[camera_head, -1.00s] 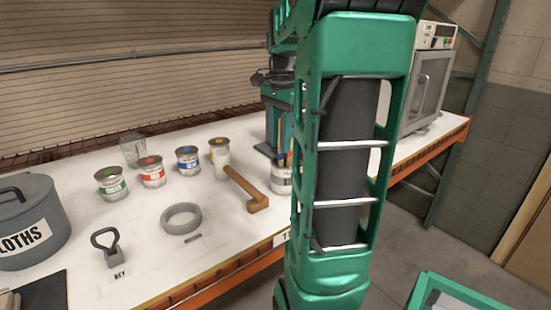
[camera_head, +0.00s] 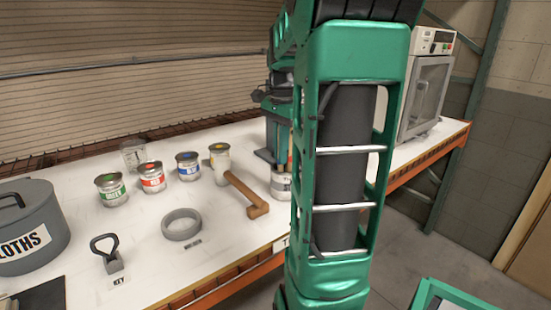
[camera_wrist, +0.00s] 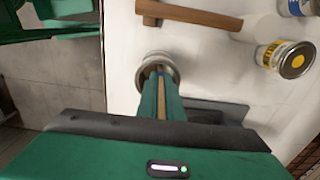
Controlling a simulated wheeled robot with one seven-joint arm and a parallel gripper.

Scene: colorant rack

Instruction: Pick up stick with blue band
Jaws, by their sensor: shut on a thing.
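My gripper (camera_wrist: 160,86) points down over a metal can (camera_wrist: 145,66) in the wrist view. Its green fingers are shut on a thin wooden stick (camera_wrist: 162,103). A small patch of blue shows on the stick near the fingertips, at the can's mouth. The stick's lower end is hidden, so I cannot tell whether it still stands in the can. In the head view the can (camera_head: 281,186) stands on the white table, partly behind my arm, and my gripper is mostly hidden.
A wooden mallet (camera_head: 246,194) lies left of the can. Paint tins with green (camera_head: 112,190), red (camera_head: 152,177), blue (camera_head: 188,166) and yellow (camera_head: 219,151) marks stand behind. A grey ring (camera_head: 181,224), a key holder (camera_head: 107,255) and a cloths pot (camera_head: 30,238) are further left.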

